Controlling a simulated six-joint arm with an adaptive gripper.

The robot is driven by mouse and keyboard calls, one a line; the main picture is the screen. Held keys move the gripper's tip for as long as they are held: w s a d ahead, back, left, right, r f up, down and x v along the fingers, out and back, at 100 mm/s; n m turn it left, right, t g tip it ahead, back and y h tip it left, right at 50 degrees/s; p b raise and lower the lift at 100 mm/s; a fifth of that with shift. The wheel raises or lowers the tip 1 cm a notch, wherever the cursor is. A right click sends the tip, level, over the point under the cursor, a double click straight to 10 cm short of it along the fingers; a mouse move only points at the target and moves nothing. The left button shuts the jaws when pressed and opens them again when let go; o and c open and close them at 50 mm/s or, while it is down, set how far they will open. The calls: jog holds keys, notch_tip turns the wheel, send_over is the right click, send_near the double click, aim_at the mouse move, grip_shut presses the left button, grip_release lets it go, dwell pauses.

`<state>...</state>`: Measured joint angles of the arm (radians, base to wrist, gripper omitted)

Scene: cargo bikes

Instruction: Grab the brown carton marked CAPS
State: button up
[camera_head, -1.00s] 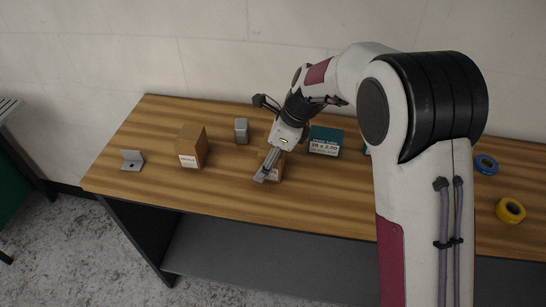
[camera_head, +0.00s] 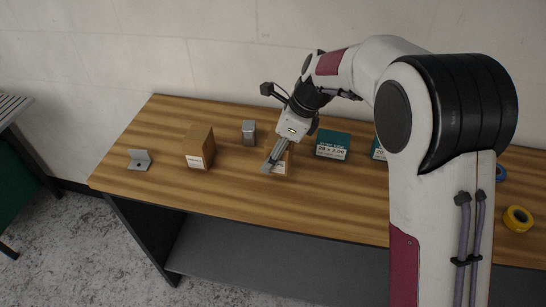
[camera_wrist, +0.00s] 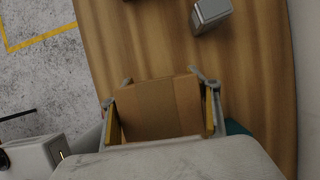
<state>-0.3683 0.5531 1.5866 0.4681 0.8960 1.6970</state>
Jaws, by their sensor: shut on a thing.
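A brown carton (camera_wrist: 160,108) sits between the two fingers of my gripper (camera_wrist: 163,92) in the wrist view, with a finger against each side. In the head view this carton (camera_head: 285,166) stands near the middle of the bench, partly covered by my gripper (camera_head: 275,158); a pale label shows low on its front, too small to read. My gripper is shut on it. A second brown carton (camera_head: 199,149) with a white label stands farther left; its print is also too small to read.
The wooden bench (camera_head: 230,195) also bears a grey metal tin (camera_head: 249,132), a grey angle bracket (camera_head: 139,159), a teal box (camera_head: 333,145) just right of my gripper, and a yellow tape roll (camera_head: 518,219) at the right. The bench's front strip is clear.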

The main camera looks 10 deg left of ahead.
jog(key=d, duration=1.8)
jog(key=shift+s, duration=0.3)
